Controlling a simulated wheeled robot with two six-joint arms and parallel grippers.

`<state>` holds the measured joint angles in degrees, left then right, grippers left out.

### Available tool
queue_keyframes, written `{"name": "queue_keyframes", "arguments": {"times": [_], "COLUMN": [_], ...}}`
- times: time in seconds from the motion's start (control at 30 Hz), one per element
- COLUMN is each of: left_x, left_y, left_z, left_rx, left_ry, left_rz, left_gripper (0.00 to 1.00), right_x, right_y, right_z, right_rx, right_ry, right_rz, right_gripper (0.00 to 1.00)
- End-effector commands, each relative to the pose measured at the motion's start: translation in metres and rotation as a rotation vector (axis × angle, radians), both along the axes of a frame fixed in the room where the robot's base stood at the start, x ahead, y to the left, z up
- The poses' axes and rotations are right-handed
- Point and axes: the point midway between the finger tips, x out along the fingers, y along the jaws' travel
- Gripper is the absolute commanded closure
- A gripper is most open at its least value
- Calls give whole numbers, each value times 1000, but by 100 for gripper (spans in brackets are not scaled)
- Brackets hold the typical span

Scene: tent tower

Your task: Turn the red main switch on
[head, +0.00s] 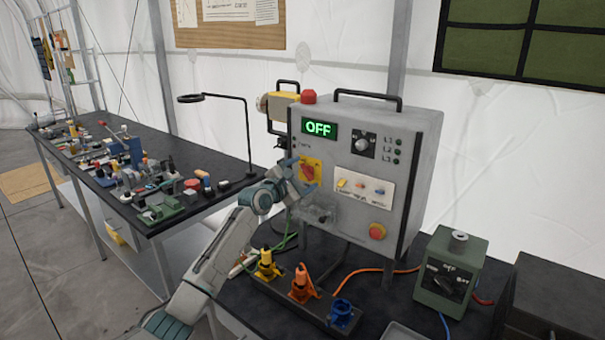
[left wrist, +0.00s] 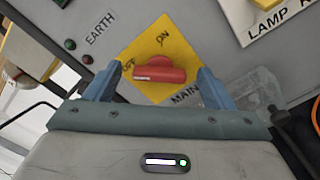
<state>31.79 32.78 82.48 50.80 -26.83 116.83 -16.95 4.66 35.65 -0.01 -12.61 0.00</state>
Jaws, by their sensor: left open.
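The red main switch (left wrist: 158,74) sits on a yellow plate (left wrist: 158,45) marked OFF, ON and MAIN. In the left wrist view its handle lies nearly level, its white-marked end toward OFF. In the head view the switch (head: 306,173) is on the grey control box (head: 412,165), whose green display (head: 319,129) reads OFF. My left gripper (head: 298,175) is open in front of the switch. In the left wrist view its blue fingers (left wrist: 155,82) stand on either side of the red handle. I cannot tell whether they touch it. My right gripper is not in view.
Yellow (head: 267,264), orange (head: 301,285) and blue (head: 341,313) plugs stand in a row below the box. A red stop button (head: 377,231) is at its lower right. A green unit (head: 450,270) stands to the right. A cluttered bench (head: 112,228) is at left.

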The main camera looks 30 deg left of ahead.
Motion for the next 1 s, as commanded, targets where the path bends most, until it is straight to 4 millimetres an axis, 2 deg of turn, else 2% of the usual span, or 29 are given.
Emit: {"name": "queue_keyframes", "arguments": {"times": [0.3, 0.53, 0.77, 1.0], "left_x": [3, 2, 2, 2], "left_y": [0, 0, 0, -1], "left_z": [0, 0, -1, -2], "left_rx": [0, 0, 12, 106], "left_ry": [0, 0, -1, -8], "left_rz": [0, 0, 0, -1], "left_gripper": [24, 68, 68, 68], "right_x": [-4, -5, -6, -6], "right_y": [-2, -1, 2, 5], "right_z": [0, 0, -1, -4], "right_rx": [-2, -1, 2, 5], "right_ry": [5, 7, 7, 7], "right_rz": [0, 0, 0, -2], "right_gripper": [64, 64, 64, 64]}}
